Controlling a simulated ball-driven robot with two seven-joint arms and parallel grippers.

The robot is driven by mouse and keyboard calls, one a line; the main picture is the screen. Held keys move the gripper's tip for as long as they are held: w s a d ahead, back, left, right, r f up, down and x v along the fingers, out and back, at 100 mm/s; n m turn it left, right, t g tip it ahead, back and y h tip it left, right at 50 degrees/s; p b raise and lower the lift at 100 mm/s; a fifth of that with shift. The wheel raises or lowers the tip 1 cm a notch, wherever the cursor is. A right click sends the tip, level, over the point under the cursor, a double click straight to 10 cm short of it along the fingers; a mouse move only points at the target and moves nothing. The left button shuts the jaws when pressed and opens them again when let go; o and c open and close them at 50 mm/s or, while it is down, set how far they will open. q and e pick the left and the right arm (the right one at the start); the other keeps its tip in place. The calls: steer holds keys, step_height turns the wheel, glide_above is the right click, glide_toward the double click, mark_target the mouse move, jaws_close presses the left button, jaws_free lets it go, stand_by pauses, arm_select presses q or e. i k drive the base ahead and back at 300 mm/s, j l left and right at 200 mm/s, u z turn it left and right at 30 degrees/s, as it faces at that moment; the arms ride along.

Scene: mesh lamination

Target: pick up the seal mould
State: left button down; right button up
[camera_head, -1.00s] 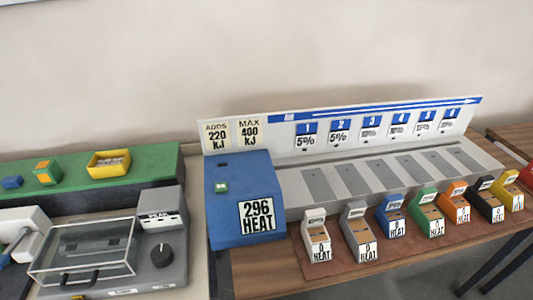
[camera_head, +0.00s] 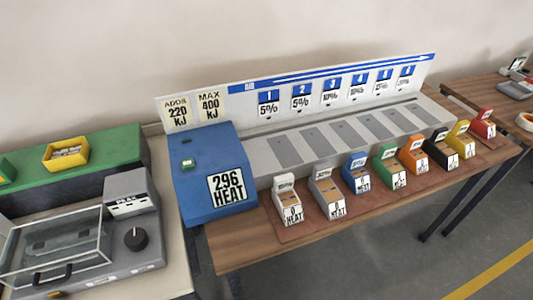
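I cannot pick out anything that is plainly the seal mould. Several small coloured blocks with labels stand in a row on a brown mat: white (camera_head: 287,200), grey (camera_head: 327,193), blue (camera_head: 357,173), green (camera_head: 390,167), orange (camera_head: 413,155), black (camera_head: 440,150), yellow (camera_head: 461,140) and red (camera_head: 483,124). A grey machine (camera_head: 150,235) with a clear lid (camera_head: 60,245) stands at the lower left; what lies under the lid is hard to make out. Neither of my grippers is in view.
A blue box (camera_head: 205,150) marked "296 HEAT" joins a grey slotted bed (camera_head: 270,165) before a white sign board (camera_head: 240,105). A yellow tray (camera_head: 66,153) sits on a green-topped block (camera_head: 115,150) at left. Another table (camera_head: 460,90) stands at far right, with open floor in front.

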mark_target(485, 128)
steer(key=z, duration=1.65)
steer(key=i+l+z, duration=0.45)
steer(key=i+l, duration=0.25)
steer(key=i+l+z, duration=0.2)
steer(key=i, duration=0.8)
steer(key=i+l+z, duration=0.15)
steer(key=i, duration=0.85)
steer(key=i+u, duration=0.1)
steer(key=i, duration=0.4)
steer(key=i+l+u, duration=0.1)
steer(key=i, duration=0.4)
steer(key=i+u, duration=0.2)
steer(key=u, duration=0.15)
steer(key=i+l+u, duration=0.1)
steer(key=u, duration=0.3)
steer(key=i+l+u, duration=0.15)
steer(key=i+u, duration=0.2)
